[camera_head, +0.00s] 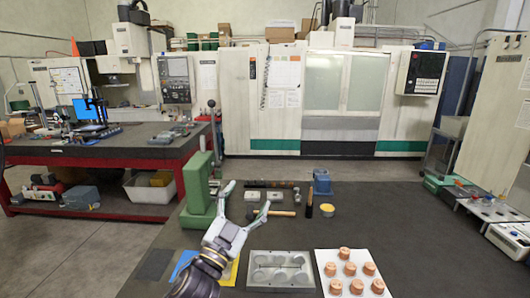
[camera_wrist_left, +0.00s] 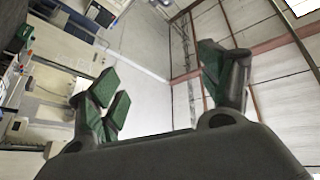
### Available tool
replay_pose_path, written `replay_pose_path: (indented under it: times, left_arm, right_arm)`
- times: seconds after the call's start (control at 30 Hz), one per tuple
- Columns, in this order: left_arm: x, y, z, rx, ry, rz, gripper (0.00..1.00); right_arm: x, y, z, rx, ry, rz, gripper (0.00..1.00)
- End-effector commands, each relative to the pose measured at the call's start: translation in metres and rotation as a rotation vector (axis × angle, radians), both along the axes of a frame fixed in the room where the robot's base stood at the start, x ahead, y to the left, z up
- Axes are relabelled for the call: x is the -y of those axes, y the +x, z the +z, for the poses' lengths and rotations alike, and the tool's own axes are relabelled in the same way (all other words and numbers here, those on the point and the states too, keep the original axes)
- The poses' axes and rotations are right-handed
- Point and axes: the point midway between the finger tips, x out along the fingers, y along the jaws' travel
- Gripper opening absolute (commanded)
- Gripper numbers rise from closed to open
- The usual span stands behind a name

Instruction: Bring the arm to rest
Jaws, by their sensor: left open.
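My left gripper (camera_head: 246,197) is open and empty above the dark work table (camera_head: 420,240), its fingers spread. In the left wrist view the two green-padded fingers (camera_wrist_left: 165,85) stand wide apart with nothing between them, and the room's wall and ceiling lie beyond. The grey metal mould base (camera_head: 281,270) with round recesses lies on the table to the right of my left forearm. My right gripper is in neither view.
A white sheet (camera_head: 335,262) with several copper-coloured round pieces lies at right. A green press (camera_head: 201,185) stands close left of the gripper. A hammer (camera_head: 280,212), a blue block (camera_head: 322,181) and a yellow cup (camera_head: 327,210) lie behind. The table's right side is fairly clear.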

Motion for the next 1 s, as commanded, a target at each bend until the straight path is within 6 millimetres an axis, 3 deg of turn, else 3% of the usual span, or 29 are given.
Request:
replay_pose_path:
  times: [0.23, 0.47, 0.77, 1.0]
  left_arm:
    - [-0.050, 0.009, -0.066, -0.271, -0.066, 0.160, 0.78]
    - [-0.091, -0.003, -0.138, -0.539, -0.097, 0.285, 0.78]
    - [-0.132, -0.050, -0.234, -0.910, -0.101, 0.408, 0.78]
    - [-0.155, -0.111, -0.301, -1.214, -0.082, 0.467, 0.78]
  right_arm:
    - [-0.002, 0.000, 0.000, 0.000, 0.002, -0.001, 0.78]
    - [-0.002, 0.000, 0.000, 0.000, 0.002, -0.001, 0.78]
    - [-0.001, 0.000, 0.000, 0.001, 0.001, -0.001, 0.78]
    - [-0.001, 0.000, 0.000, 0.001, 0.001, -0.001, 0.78]
